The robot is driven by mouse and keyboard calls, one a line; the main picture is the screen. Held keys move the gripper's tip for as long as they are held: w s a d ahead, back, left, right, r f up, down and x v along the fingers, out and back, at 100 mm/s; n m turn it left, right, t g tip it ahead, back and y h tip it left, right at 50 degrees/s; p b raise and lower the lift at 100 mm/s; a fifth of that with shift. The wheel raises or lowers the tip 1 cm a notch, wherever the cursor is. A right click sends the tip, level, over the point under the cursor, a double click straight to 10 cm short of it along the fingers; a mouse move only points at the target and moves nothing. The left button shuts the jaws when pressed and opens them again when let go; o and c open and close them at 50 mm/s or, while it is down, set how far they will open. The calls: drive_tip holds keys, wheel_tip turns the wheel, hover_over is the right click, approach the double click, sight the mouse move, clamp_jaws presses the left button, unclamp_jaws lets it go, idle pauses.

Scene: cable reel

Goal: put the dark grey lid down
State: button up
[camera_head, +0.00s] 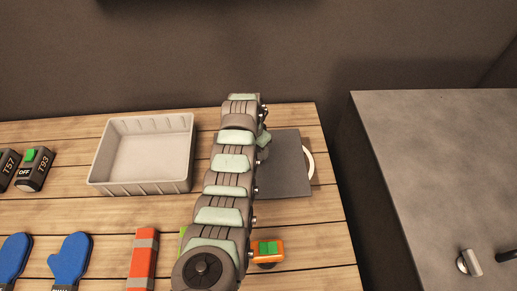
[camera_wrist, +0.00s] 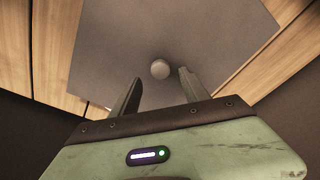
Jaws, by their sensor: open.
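The dark grey lid (camera_head: 285,170) is a flat square plate at the right end of the wooden table, partly hidden behind my arm in the head view. In the wrist view the lid (camera_wrist: 215,45) fills the upper middle, with a small round grey knob (camera_wrist: 160,69) on it. My gripper (camera_wrist: 160,76) is open, its two fingers apart with the knob between or just beyond their tips. No finger visibly touches the knob. I cannot tell what lies directly under the lid.
A white curved handle or ring (camera_head: 309,165) shows past the lid's right edge. A pale empty tray (camera_head: 187,183) stands to the left. An orange block with a green top (camera_head: 268,253), a red-orange striped block (camera_head: 143,258) and blue mitts (camera_head: 72,260) lie in front. A grey counter (camera_head: 430,150) stands right, across a gap.

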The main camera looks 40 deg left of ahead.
wheel_tip(320, 180, up, 6)
drive_tip(key=s+p, duration=0.1)
idle(0.4)
